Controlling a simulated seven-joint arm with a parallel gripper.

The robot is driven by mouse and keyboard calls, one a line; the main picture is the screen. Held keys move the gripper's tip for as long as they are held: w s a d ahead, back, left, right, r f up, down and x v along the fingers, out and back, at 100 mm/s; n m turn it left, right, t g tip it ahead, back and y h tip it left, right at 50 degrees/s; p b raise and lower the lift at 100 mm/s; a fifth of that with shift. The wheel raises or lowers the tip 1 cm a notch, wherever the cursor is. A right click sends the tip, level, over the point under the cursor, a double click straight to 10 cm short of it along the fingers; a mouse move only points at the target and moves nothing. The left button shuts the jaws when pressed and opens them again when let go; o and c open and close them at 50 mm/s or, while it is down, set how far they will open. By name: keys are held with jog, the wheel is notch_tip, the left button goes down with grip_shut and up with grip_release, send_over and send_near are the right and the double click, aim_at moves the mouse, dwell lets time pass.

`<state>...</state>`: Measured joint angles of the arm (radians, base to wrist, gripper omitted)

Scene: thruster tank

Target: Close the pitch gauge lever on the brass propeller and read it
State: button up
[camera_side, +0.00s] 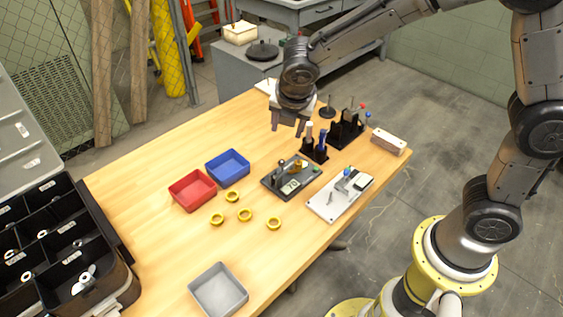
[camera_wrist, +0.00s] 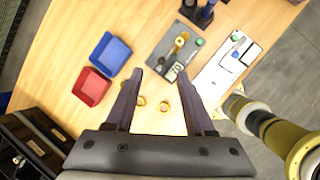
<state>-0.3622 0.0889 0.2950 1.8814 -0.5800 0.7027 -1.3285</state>
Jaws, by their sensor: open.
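A dark gauge plate (camera_side: 273,183) lies on the wooden table with a small pale display on it. A small brass part (camera_side: 299,165), which looks like the propeller, sits on the plate; it also shows in the wrist view (camera_wrist: 181,40). A grey upright piece (camera_side: 281,168) stands on the plate's left side. I cannot tell which piece is the lever or what the display reads. My gripper (camera_side: 289,133) is open and empty, above the table and apart from the gauge. In the wrist view its fingers (camera_wrist: 160,73) point toward the plate.
A white plate (camera_side: 325,209) with a blue-knobbed device lies right of the gauge. Black tool holders (camera_side: 346,131) stand behind. Red (camera_side: 193,190) and blue (camera_side: 228,168) trays and several yellow rings (camera_side: 245,215) lie left. A grey tray (camera_side: 218,291) sits in front. The table's front middle is clear.

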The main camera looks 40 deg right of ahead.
aim_at(281, 161)
jog(key=x, duration=0.5)
jog(key=s+a+x, duration=0.1)
jog(key=x, duration=0.4)
jog(key=f+x, duration=0.1)
jog(key=x, duration=0.4)
jog(key=shift+s+a+f, duration=0.2)
jog(key=shift+a, duration=0.15)
grip_shut()
dwell(0.8)
